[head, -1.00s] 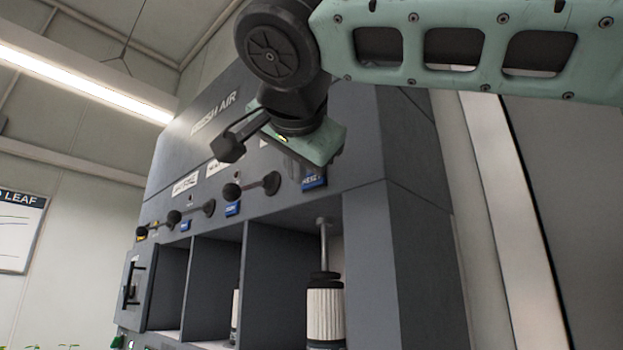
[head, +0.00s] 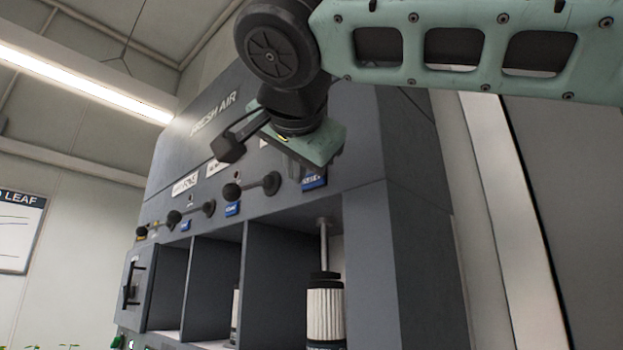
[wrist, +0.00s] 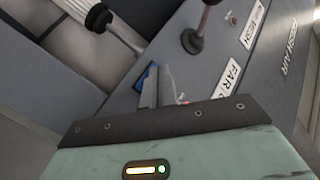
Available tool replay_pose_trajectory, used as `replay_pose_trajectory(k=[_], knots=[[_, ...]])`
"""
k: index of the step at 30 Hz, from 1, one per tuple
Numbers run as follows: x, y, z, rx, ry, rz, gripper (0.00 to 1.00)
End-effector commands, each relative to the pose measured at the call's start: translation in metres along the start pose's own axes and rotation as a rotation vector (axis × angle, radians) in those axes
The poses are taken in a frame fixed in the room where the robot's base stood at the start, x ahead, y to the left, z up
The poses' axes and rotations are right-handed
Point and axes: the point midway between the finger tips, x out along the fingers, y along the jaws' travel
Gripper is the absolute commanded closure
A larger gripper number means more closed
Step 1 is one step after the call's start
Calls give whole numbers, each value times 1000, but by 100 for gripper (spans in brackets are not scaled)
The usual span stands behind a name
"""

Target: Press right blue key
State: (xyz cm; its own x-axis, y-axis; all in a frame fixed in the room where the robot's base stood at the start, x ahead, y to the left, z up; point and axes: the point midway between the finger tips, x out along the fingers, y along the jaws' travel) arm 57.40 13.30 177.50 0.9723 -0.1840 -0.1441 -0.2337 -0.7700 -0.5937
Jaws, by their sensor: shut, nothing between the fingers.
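The right blue key (head: 314,181) sits on the grey FRESH AIR cabinet (head: 365,230), above its right bay. It also shows in the wrist view (wrist: 143,79), partly hidden behind my fingers. My gripper (head: 308,172) is shut and empty. Its fingertips are right at the key, overlapping its upper left part in the head view; I cannot tell whether they touch it. In the wrist view my fingers (wrist: 153,85) point at the key's face. Two more blue keys, one in the middle (head: 232,209) and one at left (head: 185,225), are farther along the panel.
Black-knobbed levers stick out of the panel, the nearest (head: 250,188) just left of the right key. A white ribbed filter (head: 325,312) hangs on a rod (head: 323,245) in the open bay below. A pale door frame is at right.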

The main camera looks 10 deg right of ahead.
Motion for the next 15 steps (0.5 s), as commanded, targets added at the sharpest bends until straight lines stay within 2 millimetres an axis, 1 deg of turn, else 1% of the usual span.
replay_pose_trajectory(k=[15], knots=[[6,4,-5,0,0,-1,100]])
